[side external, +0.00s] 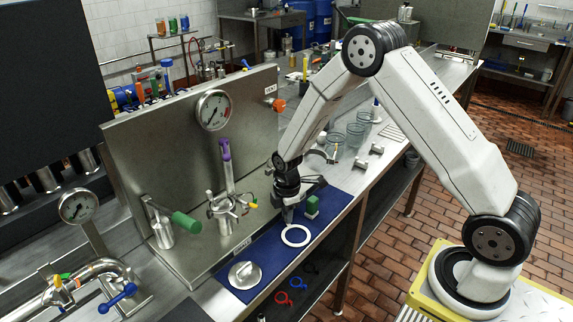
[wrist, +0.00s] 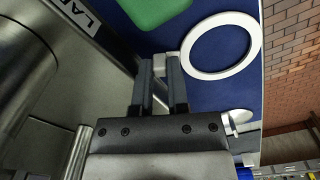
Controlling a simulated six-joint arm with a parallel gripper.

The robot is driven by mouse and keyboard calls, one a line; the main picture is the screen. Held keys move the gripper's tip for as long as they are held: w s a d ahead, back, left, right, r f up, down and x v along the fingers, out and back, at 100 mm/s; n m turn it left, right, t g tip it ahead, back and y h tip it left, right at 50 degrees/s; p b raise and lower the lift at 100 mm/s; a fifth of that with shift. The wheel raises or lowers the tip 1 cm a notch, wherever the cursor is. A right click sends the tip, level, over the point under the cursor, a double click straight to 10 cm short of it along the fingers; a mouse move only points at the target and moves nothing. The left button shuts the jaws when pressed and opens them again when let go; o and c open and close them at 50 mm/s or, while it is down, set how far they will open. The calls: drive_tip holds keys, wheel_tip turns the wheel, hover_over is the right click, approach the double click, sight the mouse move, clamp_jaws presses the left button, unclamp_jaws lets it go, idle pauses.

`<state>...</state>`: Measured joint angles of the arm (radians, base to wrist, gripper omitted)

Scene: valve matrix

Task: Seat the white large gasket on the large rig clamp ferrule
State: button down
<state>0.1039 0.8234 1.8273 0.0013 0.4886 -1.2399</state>
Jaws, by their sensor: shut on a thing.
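The white large gasket (side external: 296,236) is a flat white ring over the blue mat, low beside my fingertips. In the wrist view the gasket (wrist: 188,70) shows almost whole, with its near rim against the right finger. My gripper (side external: 289,215) points down and is shut on the gasket at its edge; the gripped spot is mostly hidden by the fingers (wrist: 160,62). I cannot tell whether the gasket touches the mat. A metal fitting assembly (side external: 226,207) with a purple-topped handle stands to the left, by the steel panel. I cannot make out the large ferrule clearly.
A green block (side external: 312,206) stands on the blue mat (side external: 262,254) behind the gasket. A silver disc with a knob (side external: 244,275) lies at the mat's front left. A steel panel (side external: 165,160) with a gauge and a green-handled valve (side external: 185,222) borders the left side.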

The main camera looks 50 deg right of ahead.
drive_tip(key=shift+r, duration=0.8)
drive_tip(key=s+a+r, duration=0.1)
drive_tip(key=s+r, duration=1)
drive_tip(key=s, duration=0.3)
drive_tip(key=shift+r, duration=0.15)
wheel_tip(320, 180, up, 3)
drive_tip(key=n, duration=0.2)
hover_over(300, 230)
drive_tip(key=w+d, duration=0.3)
drive_tip(key=w, duration=0.3)
drive_tip(key=w+d+r+n, duration=0.1)
drive_tip(key=w+d, duration=0.2)
drive_tip(key=w, duration=0.3)
drive_tip(key=w+d+r+n, duration=0.1)
drive_tip(key=w+d+n, duration=0.1)
drive_tip(key=w, duration=0.5)
drive_tip(key=shift+d, duration=0.55)
